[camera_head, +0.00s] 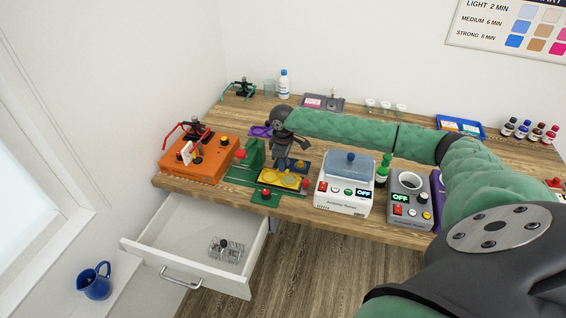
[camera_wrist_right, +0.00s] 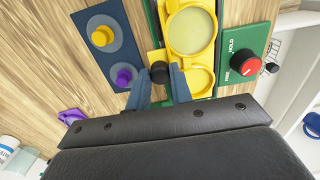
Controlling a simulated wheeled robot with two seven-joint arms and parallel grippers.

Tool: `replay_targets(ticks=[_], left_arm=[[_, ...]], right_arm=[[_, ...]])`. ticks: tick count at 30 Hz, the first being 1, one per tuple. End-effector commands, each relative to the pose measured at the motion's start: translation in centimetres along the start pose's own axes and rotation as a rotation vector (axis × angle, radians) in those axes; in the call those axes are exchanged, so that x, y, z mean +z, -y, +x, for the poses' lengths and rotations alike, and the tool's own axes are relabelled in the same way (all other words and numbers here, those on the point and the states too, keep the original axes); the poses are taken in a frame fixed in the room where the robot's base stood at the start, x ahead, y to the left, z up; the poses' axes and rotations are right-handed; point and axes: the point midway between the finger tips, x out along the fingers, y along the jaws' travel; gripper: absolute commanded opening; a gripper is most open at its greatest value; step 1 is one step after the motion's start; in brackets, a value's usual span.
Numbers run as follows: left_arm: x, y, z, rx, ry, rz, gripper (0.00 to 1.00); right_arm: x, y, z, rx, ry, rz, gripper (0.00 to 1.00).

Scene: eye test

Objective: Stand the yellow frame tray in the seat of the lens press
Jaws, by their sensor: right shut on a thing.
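The yellow frame tray (camera_head: 283,183) has round ring openings and a dark knob; its larger ring (camera_wrist_right: 189,52) shows in the right wrist view. My right gripper (camera_head: 289,162) is shut on the tray's dark knob, which sits between the blue fingers (camera_wrist_right: 160,80). The green lens press (camera_head: 255,153) stands at the left of the tray, and its green base (camera_head: 266,202) carries a red knob. The tray lies over the press's green bed, looking flat. I cannot tell whether it touches the seat, which it hides. My left gripper is in neither view.
A navy board (camera_wrist_right: 90,55) with yellow and purple knobs lies close beside the tray. An orange machine (camera_head: 195,165) stands left, a white machine (camera_head: 343,197) right. Below the table's front edge, a white drawer (camera_head: 180,235) is open. A purple tray (camera_head: 261,131) is behind.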

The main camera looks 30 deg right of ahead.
Motion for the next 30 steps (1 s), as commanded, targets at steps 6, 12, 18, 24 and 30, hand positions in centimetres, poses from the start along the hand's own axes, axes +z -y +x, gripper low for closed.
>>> replay_targets(ticks=[6,12,18,24,30], left_arm=[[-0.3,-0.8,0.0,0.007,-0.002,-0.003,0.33],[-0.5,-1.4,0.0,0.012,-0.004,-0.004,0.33],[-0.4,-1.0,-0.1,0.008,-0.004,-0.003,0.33],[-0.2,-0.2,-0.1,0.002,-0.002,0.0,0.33],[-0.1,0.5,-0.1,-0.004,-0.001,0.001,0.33]], right_arm=[[0.0,0.0,0.0,0.0,0.0,0.0,0.0],[0.0,0.0,0.1,0.0,0.0,0.0,0.0],[0.0,0.0,0.3,0.0,0.0,0.0,0.0],[0.0,0.0,0.5,0.0,0.0,0.0,0.26],[0.0,0.0,0.5,0.0,0.0,0.0,0.47]])
